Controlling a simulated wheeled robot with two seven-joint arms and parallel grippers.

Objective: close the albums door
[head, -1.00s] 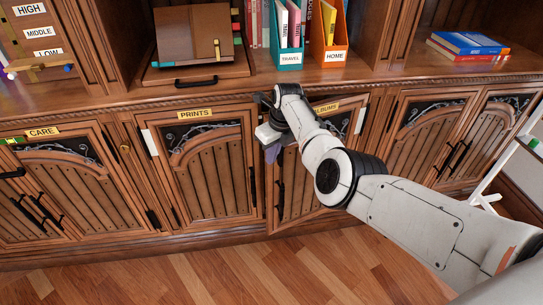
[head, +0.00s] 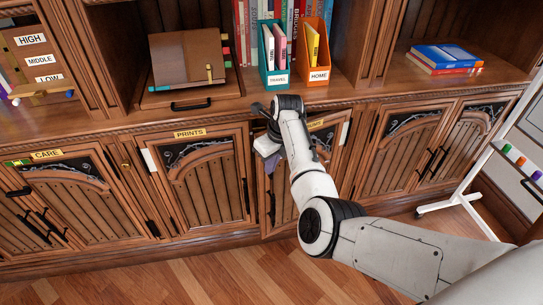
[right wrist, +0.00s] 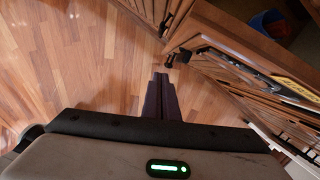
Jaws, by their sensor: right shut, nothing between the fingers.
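The albums door (head: 283,207) is a brown planked cabinet door under the yellow albums label (head: 316,124), partly hidden by my right arm in the head view. It stands ajar. In the right wrist view its carved face (right wrist: 240,68) slants across the right, with a dark opening behind it. My right gripper (head: 271,161) is shut and empty, close to the door's left side. In the right wrist view its fingertips (right wrist: 160,78) are together near a black handle (right wrist: 183,55); I cannot tell whether they touch the door. My left gripper is not in view.
The prints door (head: 205,185) stands to the left. Above is a shelf with a brown album (head: 188,58), a teal file (head: 272,62) and an orange file (head: 319,62). A white stand (head: 470,190) is at the right. The wooden floor (head: 200,275) in front is clear.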

